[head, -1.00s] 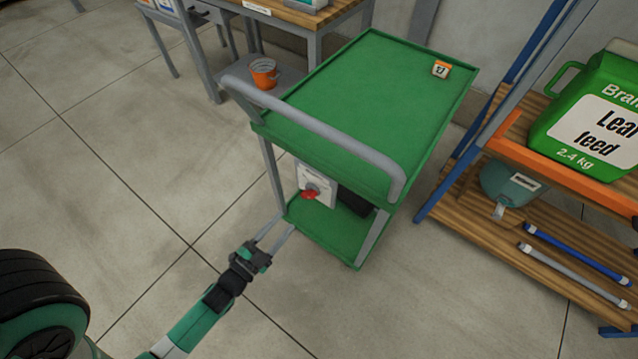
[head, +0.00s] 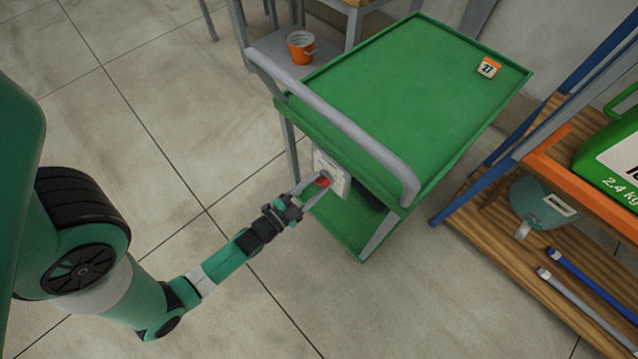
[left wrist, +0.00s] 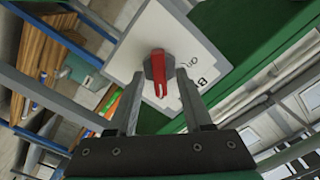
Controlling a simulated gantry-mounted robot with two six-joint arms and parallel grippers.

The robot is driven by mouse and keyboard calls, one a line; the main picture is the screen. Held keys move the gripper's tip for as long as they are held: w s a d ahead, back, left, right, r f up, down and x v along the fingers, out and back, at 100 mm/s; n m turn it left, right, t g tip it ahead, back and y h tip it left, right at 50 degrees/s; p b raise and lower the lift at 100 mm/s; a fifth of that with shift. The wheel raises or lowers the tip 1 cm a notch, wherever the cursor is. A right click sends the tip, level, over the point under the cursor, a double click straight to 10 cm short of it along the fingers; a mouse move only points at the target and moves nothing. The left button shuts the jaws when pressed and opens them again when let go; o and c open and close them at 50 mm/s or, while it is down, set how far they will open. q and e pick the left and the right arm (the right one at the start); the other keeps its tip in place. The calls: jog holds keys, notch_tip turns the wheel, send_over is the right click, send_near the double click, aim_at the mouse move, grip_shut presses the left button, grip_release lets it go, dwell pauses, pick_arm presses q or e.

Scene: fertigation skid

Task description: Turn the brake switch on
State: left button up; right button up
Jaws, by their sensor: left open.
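The brake switch is a red handle (left wrist: 159,75) on a grey hub, set on a white plate (left wrist: 140,48) with partly readable lettering in the left wrist view. In the head view the red handle (head: 322,181) and the white plate (head: 340,180) are at the near end of the green cart, under its grey push bar. My left gripper (head: 307,187) is open, with its fingertips at the handle. In the left wrist view the two fingers (left wrist: 160,112) stand on either side of the handle, with gaps showing. My right gripper is not in view.
The green cart (head: 400,90) has a grey push bar (head: 340,120) above the switch and carries a small orange-and-white block (head: 488,68). A wooden shelf rack (head: 560,215) stands to the right. An orange bucket (head: 301,47) is behind. The floor at left is clear.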

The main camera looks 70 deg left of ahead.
pick_arm(q)
jog(key=shift+s, duration=0.1)
jog(key=shift+c, duration=0.2)
jog(key=shift+c, duration=1.1)
grip_shut()
jog(key=shift+n, duration=0.3)
jog(key=n+p, duration=0.1)
jog(key=n, duration=0.1)
jog(key=shift+r+n+p, duration=0.15)
jog(key=shift+n+p, duration=0.15)
jog(key=shift+p, duration=0.1)
jog(key=n+p, duration=0.2)
jog(key=n, duration=0.3)
jog(key=n+p, duration=0.1)
jog(key=n, duration=0.4)
jog(key=shift+a+n, duration=0.1)
jog(key=shift+n, duration=0.3)
jog(key=shift+n+p, duration=0.5)
jog(key=shift+n, duration=1.4)
